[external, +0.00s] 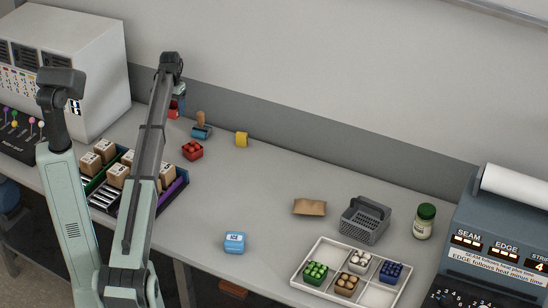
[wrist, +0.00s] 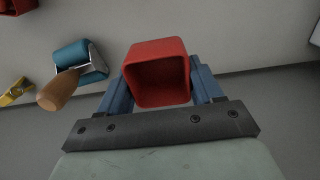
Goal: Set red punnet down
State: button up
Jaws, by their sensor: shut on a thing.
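My gripper (wrist: 160,88) is shut on a red, square-mouthed open container (wrist: 160,72). Its hollow inside faces the wrist camera and looks empty. In the external view the red container (external: 174,112) shows only in part behind my arm, near the back wall; I cannot tell whether it touches the table. A red punnet (external: 192,150) with small lumps on top stands on the table, in front of my gripper and apart from it. A red corner also shows at the top left of the wrist view (wrist: 18,5).
A dark tray with boxes (external: 127,203) is at left. A white divided tray (external: 374,300) holds several punnets at right. The middle of the table is mostly clear.

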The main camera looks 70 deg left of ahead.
aim_at(175, 126)
jog(key=shift+f, duration=2.45)
jog(key=o, duration=1)
jog(key=shift+f, duration=0.15)
jog(key=shift+o, duration=0.2)
notch_tip(175, 126, up, 12)
jog(key=shift+r, duration=0.2)
